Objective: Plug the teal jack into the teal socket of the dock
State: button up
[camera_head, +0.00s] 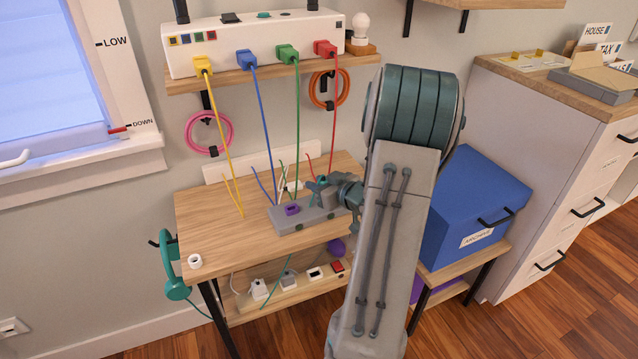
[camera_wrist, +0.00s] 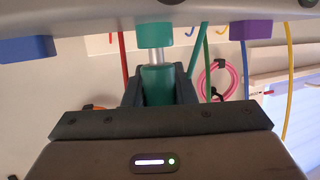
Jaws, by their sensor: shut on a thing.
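My gripper (camera_wrist: 159,90) is shut on the teal jack (camera_wrist: 158,84) in the wrist view. The jack's bare metal pin points at the teal socket (camera_wrist: 155,35) on the grey dock (camera_wrist: 100,28). A length of pin shows between jack body and socket; I cannot tell whether its tip is inside. A purple socket (camera_wrist: 251,30) and a blue one (camera_wrist: 28,48) flank the teal socket. In the head view, the dock (camera_head: 285,225) lies on the wooden desk, and my gripper (camera_head: 318,188) is over it. My gripper and arm hide part of the dock, and the jack is hard to make out there.
A white box (camera_head: 250,42) on the shelf has yellow, blue, green and red cables hanging toward the desk (camera_head: 215,225). A teal handset (camera_head: 172,265) hangs at the desk's left side. A blue box (camera_head: 475,205) stands to the right. The desk's left part is mostly clear.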

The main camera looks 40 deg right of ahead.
jog(key=shift+f+b, duration=0.3)
jog(key=shift+f, duration=0.2)
jog(key=o, duration=1)
jog(key=shift+o, duration=0.2)
jog(key=a+p+v, duration=0.1)
jog(key=v, duration=1.2)
jog(key=shift+s+d+r, duration=0.2)
jog(key=shift+s+d, duration=0.2)
jog(key=shift+d, duration=0.05)
